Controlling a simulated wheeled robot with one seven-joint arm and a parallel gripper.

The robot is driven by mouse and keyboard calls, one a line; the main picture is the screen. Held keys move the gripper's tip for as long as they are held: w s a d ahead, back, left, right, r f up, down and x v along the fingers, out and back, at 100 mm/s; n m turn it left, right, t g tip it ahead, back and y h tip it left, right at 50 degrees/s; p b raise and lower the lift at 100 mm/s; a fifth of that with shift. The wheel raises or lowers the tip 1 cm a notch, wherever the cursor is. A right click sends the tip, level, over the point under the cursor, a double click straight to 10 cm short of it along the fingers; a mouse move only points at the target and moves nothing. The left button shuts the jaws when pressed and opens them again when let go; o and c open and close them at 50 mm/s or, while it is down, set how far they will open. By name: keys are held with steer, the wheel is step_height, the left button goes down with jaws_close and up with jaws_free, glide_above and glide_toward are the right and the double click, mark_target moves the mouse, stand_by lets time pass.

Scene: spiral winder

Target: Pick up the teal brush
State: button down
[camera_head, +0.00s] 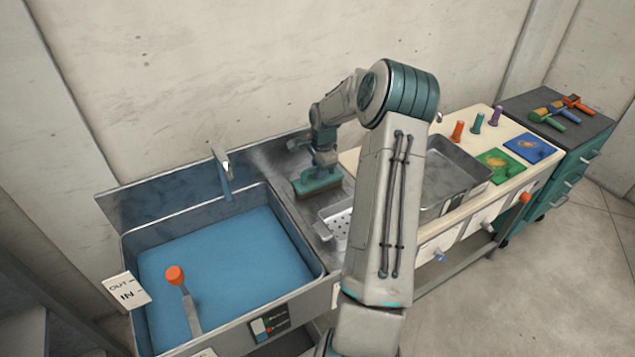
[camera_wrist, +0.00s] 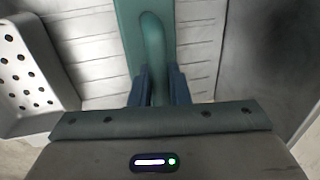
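The teal brush (camera_head: 318,186) is at the metal drainboard beside the sink, below my gripper (camera_head: 325,166). I cannot tell whether its base touches the board. In the wrist view the brush (camera_wrist: 152,35) runs up the middle, with its rounded handle between my two dark blue fingers. My gripper (camera_wrist: 160,88) appears shut on the handle, with a finger close against each side. The near end of the handle is hidden by the gripper body.
A blue-bottomed sink (camera_head: 220,250) with a tap (camera_head: 222,165) and an orange-knobbed lever (camera_head: 175,277) lies left. A perforated tray (camera_head: 338,222) is close right of the brush; it also shows in the wrist view (camera_wrist: 25,75). A metal basin (camera_head: 455,175) stands farther right.

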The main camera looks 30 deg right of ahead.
stand_by(0.3)
steer(key=shift+r, duration=0.55)
step_height(320, 180, up, 3)
steer(key=shift+w+f+b, duration=0.1)
steer(key=shift+f+b, duration=0.05)
steer(key=shift+b, duration=0.6)
steer(key=s+d+r+b, duration=0.2)
steer(key=s+d+r, duration=0.2)
steer(key=s+r, duration=0.3)
steer(key=s, duration=0.4)
steer(key=shift+d+r, duration=0.1)
